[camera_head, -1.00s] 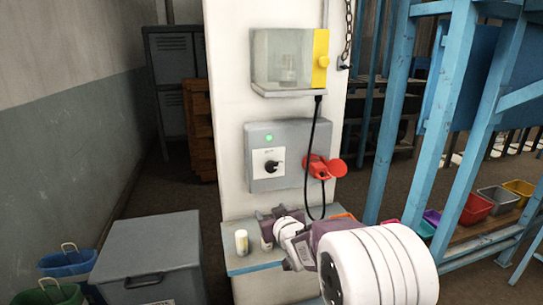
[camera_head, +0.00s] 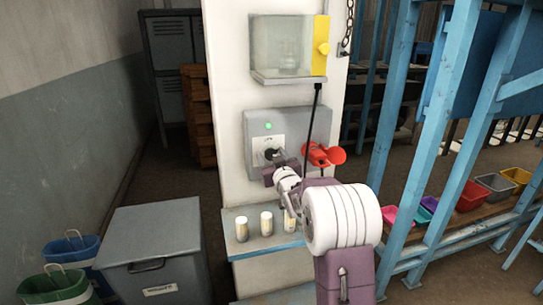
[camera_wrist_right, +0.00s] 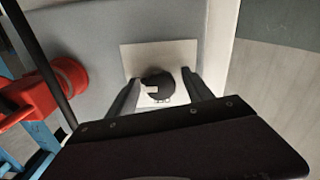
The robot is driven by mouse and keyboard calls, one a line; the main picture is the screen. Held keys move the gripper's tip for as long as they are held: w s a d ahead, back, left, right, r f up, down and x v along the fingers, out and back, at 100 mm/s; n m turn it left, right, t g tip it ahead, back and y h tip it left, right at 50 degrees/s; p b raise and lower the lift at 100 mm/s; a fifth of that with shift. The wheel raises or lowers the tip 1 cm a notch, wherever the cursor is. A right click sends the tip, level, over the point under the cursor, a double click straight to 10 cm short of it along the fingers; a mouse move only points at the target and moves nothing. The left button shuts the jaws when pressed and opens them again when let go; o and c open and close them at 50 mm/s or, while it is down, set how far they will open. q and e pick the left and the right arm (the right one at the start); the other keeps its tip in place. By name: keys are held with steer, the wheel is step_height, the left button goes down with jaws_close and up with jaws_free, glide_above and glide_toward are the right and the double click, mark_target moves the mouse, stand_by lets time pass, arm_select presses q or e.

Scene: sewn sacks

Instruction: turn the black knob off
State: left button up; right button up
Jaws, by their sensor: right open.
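The black knob (camera_head: 270,154) sits on a white plate on the grey control box (camera_head: 256,128), which is fixed to the white pillar. In the right wrist view the knob (camera_wrist_right: 158,86) lies between the two open fingertips (camera_wrist_right: 160,85), one on each side. I cannot tell whether either finger touches it. My left gripper is not in view.
A red switch handle (camera_head: 322,154) sticks out right of the box, close to my right wrist. A black cable (camera_head: 314,115) hangs beside it. A clear case with a yellow side (camera_head: 321,45) is above. Small cylinders (camera_head: 266,222) stand on the ledge below.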

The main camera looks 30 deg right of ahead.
jaws_close()
steer(key=shift+f+n+b, duration=0.25)
steer(key=shift+n+b, duration=0.65)
steer(key=shift+b, duration=0.3)
steer(key=n+b, duration=0.7)
steer(key=shift+d, duration=0.1)
steer(key=n+b, duration=0.3)
steer(key=n, duration=0.1)
steer(key=shift+r+n, duration=0.15)
steer(key=shift+n, duration=0.25)
steer(key=shift+r+n+b, duration=0.15)
steer(key=shift+n+b, duration=0.95)
steer(key=shift+n, duration=1)
